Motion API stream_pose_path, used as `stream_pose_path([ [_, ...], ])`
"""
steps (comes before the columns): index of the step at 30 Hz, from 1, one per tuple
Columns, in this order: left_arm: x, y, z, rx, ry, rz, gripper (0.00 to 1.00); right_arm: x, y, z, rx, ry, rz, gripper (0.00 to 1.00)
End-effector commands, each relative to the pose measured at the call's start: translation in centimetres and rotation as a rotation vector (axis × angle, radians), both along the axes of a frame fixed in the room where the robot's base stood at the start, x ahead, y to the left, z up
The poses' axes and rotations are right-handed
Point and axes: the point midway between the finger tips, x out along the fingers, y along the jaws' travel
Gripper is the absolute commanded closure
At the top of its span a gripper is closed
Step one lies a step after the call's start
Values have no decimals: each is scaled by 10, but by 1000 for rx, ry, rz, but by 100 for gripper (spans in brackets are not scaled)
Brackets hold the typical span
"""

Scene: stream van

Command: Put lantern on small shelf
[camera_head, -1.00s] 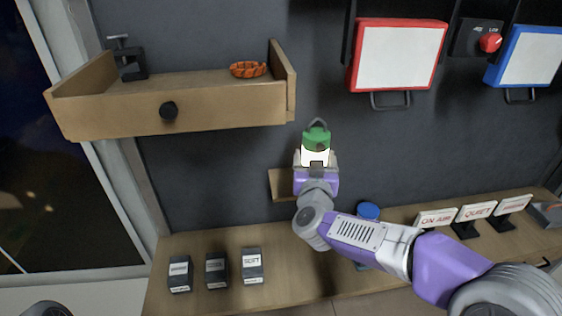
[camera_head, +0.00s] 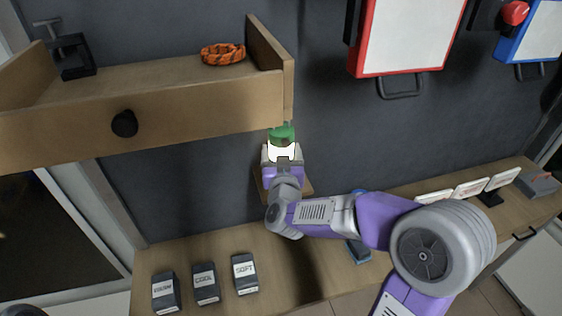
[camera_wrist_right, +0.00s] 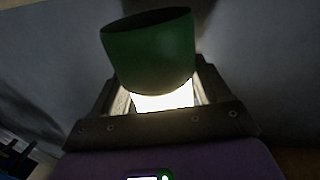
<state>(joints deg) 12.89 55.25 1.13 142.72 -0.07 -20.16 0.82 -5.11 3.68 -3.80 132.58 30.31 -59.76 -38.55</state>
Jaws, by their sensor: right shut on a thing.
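The lantern (camera_head: 282,140) has a green top and a bright white glowing body. My right gripper (camera_head: 282,156) is shut on it and holds it upright, just below the right end of the drawer-like wooden shelf. In the right wrist view the green lantern top (camera_wrist_right: 150,52) stands above the fingers, with the glowing body between them. The small shelf (camera_head: 304,187) is a small wooden board on the wall, mostly hidden behind my right gripper and forearm. I cannot tell whether the lantern touches it. My left gripper is not in view.
The wooden drawer (camera_head: 150,98) at upper left holds an orange bracelet (camera_head: 223,54) and a black clamp (camera_head: 70,52). Below is a counter (camera_head: 225,305) with several dark labelled boxes (camera_head: 245,274) and signs (camera_head: 470,187). A red-framed panel (camera_head: 410,35) hangs to the right.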

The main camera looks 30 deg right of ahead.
Motion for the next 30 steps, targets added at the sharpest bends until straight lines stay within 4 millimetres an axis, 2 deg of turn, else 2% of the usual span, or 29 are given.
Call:
stream_pose_path([
  [1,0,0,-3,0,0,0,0,0,0,-11,-1,5,-1,63],
  [4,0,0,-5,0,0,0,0,0,0,-23,-1,3,0,63],
  [16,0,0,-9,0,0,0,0,0,0,-28,0,-1,0,63],
  [17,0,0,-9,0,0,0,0,0,0,-28,0,1,0,20],
  [21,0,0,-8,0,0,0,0,0,0,-27,0,1,0,0],
  [30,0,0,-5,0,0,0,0,0,0,-24,0,1,0,0],
])
